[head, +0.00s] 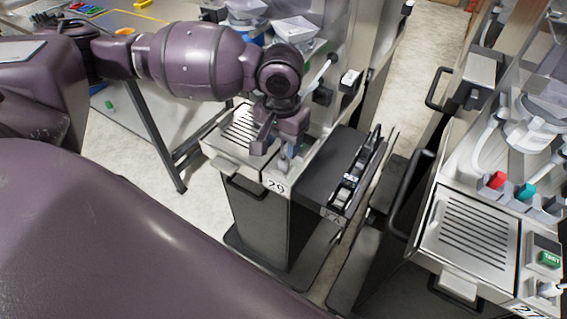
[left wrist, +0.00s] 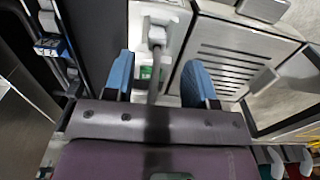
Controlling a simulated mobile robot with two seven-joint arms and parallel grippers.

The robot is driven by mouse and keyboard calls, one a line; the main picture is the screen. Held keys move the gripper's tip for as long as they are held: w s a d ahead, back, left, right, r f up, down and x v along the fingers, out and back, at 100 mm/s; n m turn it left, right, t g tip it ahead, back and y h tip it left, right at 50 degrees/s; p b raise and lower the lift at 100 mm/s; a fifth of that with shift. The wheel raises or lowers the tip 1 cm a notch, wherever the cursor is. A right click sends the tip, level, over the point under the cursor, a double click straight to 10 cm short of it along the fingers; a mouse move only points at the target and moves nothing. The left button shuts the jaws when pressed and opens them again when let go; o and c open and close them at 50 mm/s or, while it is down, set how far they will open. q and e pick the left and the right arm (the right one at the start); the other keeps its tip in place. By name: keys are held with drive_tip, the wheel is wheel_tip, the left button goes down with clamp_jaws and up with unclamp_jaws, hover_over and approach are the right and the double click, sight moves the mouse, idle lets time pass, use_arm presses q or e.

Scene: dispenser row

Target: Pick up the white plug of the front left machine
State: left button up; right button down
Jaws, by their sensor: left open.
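The front left machine (head: 262,215), labelled 29, stands in the middle of the head view with a slotted drip tray on top. My left gripper (head: 279,148) is over its front top, beside the tray, pointing down. In the left wrist view its two blue fingers (left wrist: 158,80) are apart. The white plug (left wrist: 156,36) with a grey stem or cord shows just beyond and between the fingers, at a pale panel with a green label (left wrist: 146,73). The fingers appear not to touch it. In the head view the gripper largely hides the plug. My right gripper is not in view.
The slotted drip tray (left wrist: 225,62) lies right of the fingers in the wrist view. A dark panel with black handles (head: 345,180) adjoins the machine on the right. Another machine (head: 470,235), labelled 27, stands further right. A table (head: 130,65) is at upper left.

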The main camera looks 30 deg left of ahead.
sight(283, 158)
use_arm(q)
drive_tip(key=f, duration=0.5)
drive_tip(key=shift+d+b, duration=0.2)
drive_tip(key=shift+b, duration=0.2)
drive_tip(key=shift+c, duration=0.3)
clamp_jaws()
